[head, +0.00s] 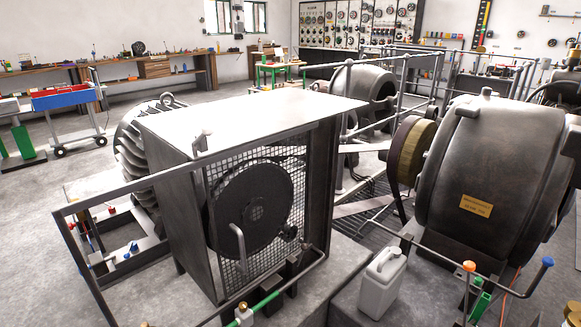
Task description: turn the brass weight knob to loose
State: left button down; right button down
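I cannot pick out the brass weight knob for certain. A small brass-coloured knob (243,307) sits on a pale fitting at the green part of the front rail, at the bottom of the head view. It is too small to show any marking or setting. Another brass-coloured piece (573,309) is cut off at the bottom right corner. Neither of my grippers is in the head view, so nothing of mine is seen touching these parts.
A large caged machine (256,205) with a mesh front stands in the middle behind a metal rail (150,190). A dark dynamo (490,170) with a brass plate stands at right. A white canister (382,284) stands between them. Open floor lies at left.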

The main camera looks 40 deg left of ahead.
aim_at(242, 306)
jog(key=u, duration=1.5)
